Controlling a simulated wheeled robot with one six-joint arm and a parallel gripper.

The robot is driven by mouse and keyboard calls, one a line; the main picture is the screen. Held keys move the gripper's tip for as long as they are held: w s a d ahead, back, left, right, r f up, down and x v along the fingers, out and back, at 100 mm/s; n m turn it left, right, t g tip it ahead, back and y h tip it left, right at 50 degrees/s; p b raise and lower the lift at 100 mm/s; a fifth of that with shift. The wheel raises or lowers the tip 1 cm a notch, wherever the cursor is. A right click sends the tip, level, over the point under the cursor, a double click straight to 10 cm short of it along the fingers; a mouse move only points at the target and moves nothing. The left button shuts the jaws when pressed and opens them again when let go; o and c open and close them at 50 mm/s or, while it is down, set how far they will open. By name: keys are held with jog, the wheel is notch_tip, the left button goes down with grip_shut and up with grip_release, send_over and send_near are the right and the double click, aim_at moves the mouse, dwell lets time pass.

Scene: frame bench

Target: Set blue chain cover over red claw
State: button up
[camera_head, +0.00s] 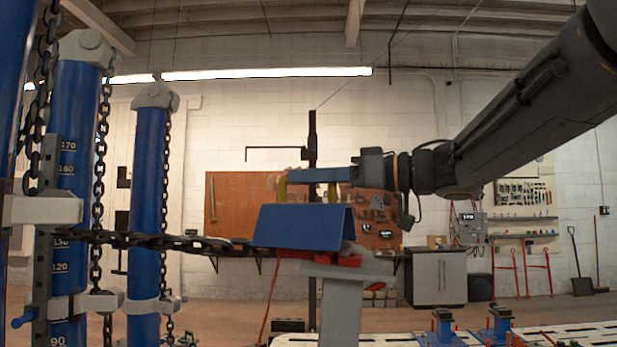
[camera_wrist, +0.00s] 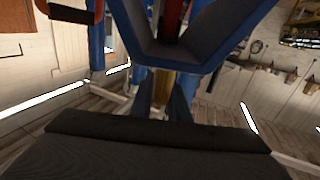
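The blue chain cover (camera_head: 302,226) is a folded, tent-shaped piece with a yellow handle (camera_head: 283,188) on top. In the head view it sits above the red claw (camera_head: 350,261), which shows below its lower edge; I cannot tell whether they touch. The wrist view shows the cover's angled end (camera_wrist: 182,55) with a red part (camera_wrist: 172,18) inside the fold. My gripper (camera_head: 292,176) reaches in from the right, level above the cover. Its fingers (camera_wrist: 160,95) lie on both sides of the yellow handle and appear shut on it. The cover hides most of the claw.
A dark chain (camera_head: 150,240) runs level from the left posts to the cover. Blue posts (camera_head: 148,200) with hanging chains stand at left. A grey support (camera_head: 340,310) stands under the claw. A white slotted bench (camera_head: 570,335) is at lower right. Space right of the cover is open.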

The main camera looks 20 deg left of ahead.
jog(key=o, duration=0.4)
jog(key=shift+o, duration=0.2)
jog(key=shift+f, duration=0.1)
jog(key=d+b, duration=0.2)
jog(key=d, duration=0.5)
jog(key=shift+s+d+b, duration=0.2)
jog(key=shift+d+b, duration=0.2)
